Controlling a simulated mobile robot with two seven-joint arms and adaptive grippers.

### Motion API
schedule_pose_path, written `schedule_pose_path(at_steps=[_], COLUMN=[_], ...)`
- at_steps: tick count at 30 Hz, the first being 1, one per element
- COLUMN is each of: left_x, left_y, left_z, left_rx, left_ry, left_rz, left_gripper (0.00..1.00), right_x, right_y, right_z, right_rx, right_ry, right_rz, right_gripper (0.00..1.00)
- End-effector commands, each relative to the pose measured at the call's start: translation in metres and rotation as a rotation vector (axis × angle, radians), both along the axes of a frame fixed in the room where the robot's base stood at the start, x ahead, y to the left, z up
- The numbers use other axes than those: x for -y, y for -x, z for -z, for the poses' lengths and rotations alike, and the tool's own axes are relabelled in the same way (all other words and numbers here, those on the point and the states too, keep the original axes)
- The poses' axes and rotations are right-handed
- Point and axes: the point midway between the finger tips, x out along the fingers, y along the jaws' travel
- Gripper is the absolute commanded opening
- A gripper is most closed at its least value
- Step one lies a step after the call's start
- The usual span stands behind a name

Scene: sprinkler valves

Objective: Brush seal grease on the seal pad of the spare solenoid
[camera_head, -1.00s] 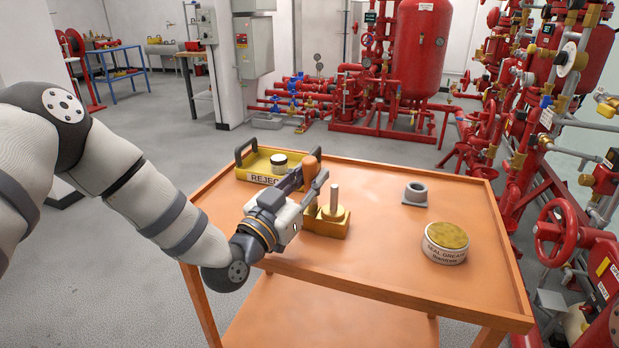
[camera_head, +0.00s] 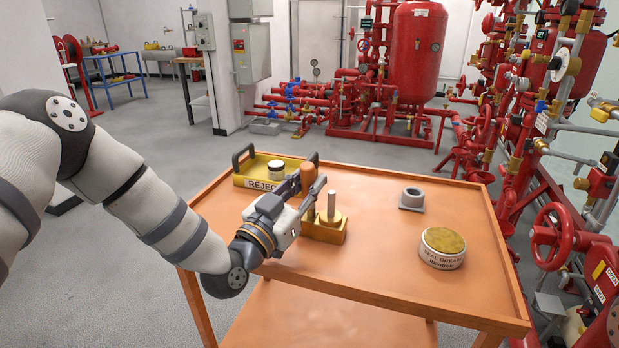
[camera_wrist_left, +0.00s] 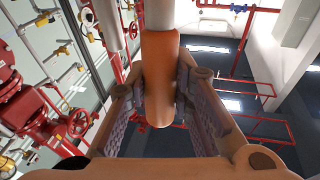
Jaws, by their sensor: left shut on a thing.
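The seal grease tin (camera_head: 442,256) is at the right, with a yellowish top. I cannot tell which item is the spare solenoid. My right gripper is not in view.
The orange table (camera_head: 375,265) has a raised rim. A yellow reject tray (camera_head: 246,180) with a black-and-white round item (camera_head: 276,170) is at the back left. A grey ring-shaped holder (camera_head: 412,200) is at the back right. The middle front is clear. Red pipework stands beyond.

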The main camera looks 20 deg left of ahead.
Motion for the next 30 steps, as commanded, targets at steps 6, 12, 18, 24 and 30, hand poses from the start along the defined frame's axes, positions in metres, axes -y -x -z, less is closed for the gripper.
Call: schedule_pose_path(at_steps=[6, 12, 18, 24, 30], left_x=[0.0, 0.0, 0.001, 0.001, 0.001], left_y=[0.008, 0.006, -0.007, -0.015, -0.015], left_z=[0.0, 0.001, 0.003, 0.0, 0.0], left_rx=[-0.002, -0.003, -0.003, -0.003, -0.002], left_ry=[-0.001, -0.002, -0.003, -0.001, -0.001], left_rz=[0.0, 0.001, 0.0, 0.001, 0.0], left_gripper=[0.0, 0.0, 0.0, 0.0, 0.0], right_x=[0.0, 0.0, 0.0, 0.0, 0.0], right_y=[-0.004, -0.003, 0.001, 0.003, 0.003], right_z=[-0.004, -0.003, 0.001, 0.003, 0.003], right_rx=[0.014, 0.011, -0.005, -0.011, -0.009], right_ry=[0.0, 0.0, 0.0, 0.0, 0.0], right_rz=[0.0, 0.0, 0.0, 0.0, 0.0], right_gripper=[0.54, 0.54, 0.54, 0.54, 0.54])
